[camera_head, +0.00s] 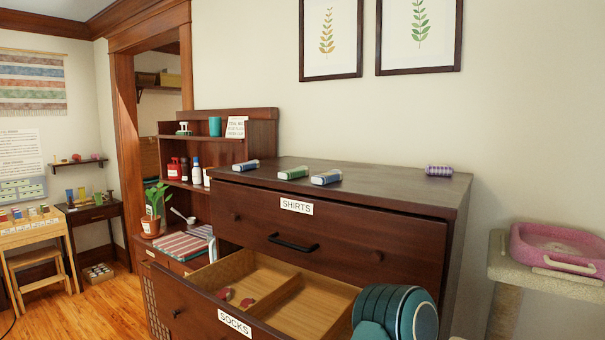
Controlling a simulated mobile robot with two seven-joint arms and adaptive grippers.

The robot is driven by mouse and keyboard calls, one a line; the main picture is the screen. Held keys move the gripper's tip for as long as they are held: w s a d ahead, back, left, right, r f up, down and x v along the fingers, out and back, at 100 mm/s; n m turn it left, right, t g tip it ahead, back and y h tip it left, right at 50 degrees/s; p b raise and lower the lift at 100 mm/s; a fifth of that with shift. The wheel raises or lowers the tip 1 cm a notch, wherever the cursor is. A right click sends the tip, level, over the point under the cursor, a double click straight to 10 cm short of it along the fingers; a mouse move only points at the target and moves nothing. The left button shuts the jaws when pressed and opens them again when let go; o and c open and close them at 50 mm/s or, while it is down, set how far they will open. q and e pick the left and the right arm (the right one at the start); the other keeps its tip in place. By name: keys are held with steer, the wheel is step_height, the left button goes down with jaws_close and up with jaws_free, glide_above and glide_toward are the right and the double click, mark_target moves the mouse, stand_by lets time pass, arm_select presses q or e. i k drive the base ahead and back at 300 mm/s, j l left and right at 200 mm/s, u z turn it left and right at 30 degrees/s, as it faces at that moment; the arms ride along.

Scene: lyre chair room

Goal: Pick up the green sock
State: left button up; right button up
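A green rolled item (293,173), which looks like the green sock, lies on top of the dark wooden dresser (390,187), near its front edge. It lies between two blue-grey rolled items, one to the left (246,165) and one to the right (326,178). A teal and dark rounded part of my arm shows at the bottom, in front of the open drawer. Neither of my grippers is in view.
The drawer labelled SOCKS (235,323) is pulled open, with small red items (226,293) in its left compartment. The SHIRTS drawer (330,242) is above it. A purple roll (438,170) lies at the dresser's back right. A pink pet bed (560,247) stands right.

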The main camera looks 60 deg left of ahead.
mark_target(300, 171)
steer(key=k+j+z, duration=0.3)
steer(key=k+j, duration=0.9)
steer(key=j, duration=0.2)
